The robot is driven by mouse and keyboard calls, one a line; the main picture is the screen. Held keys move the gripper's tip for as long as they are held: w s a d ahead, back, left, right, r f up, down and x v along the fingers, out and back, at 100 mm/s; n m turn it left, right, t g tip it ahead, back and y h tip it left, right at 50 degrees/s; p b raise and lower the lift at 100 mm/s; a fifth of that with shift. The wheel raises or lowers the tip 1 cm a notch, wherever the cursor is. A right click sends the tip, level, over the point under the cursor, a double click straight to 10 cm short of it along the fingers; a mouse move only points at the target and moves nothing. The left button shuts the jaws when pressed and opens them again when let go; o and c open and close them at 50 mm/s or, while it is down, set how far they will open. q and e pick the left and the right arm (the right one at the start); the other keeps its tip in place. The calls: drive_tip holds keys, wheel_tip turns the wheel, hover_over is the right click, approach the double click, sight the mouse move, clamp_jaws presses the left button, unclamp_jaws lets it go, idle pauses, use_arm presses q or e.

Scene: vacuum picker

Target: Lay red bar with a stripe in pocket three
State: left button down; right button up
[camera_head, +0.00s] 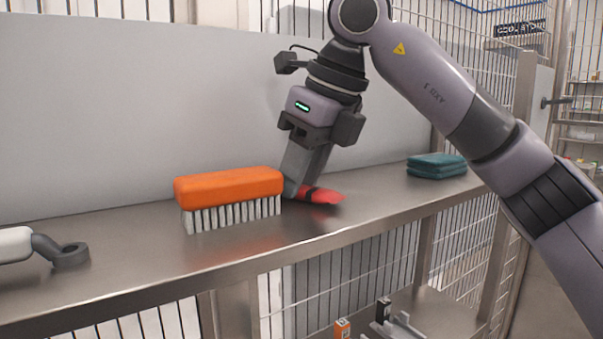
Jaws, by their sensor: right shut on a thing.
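A red bar with a dark stripe (322,196) is at the shelf surface in the middle of the view, just right of an orange brush. My right gripper (300,185) reaches down from above and is shut on the bar's left part, which the fingers partly hide. I cannot tell whether the bar touches the shelf or is slightly above it. My left gripper is not in view. No numbered pocket can be made out.
The orange brush with pale bristles (228,187) stands close left of my right gripper. Folded teal cloths (437,165) lie at the right of the metal shelf (130,250). A grey-and-white tool (40,245) lies at the left. Small items sit below the shelf.

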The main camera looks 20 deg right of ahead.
drive_tip(key=shift+f, duration=0.1)
drive_tip(key=o, duration=0.7)
drive_tip(key=shift+o, duration=0.2)
drive_tip(key=shift+r, duration=0.25)
drive_tip(key=p+v, duration=0.2)
drive_tip(key=v, duration=0.9)
drive_tip(key=o, duration=0.3)
drive_tip(key=shift+s+d+r, duration=0.1)
drive_tip(key=shift+s+r, duration=0.05)
drive_tip(key=shift+r, duration=0.15)
drive_tip(key=shift+o, duration=0.4)
drive_tip(key=shift+s+f, duration=0.1)
drive_tip(key=shift+f, duration=0.1)
drive_tip(key=b, duration=0.5)
approach(320, 190)
drive_tip(key=shift+f, duration=0.7)
drive_tip(key=shift+w+x, duration=0.1)
drive_tip(key=shift+x, duration=1.6)
drive_tip(key=shift+w+x, duration=0.15)
drive_tip(key=shift+x, duration=1.6)
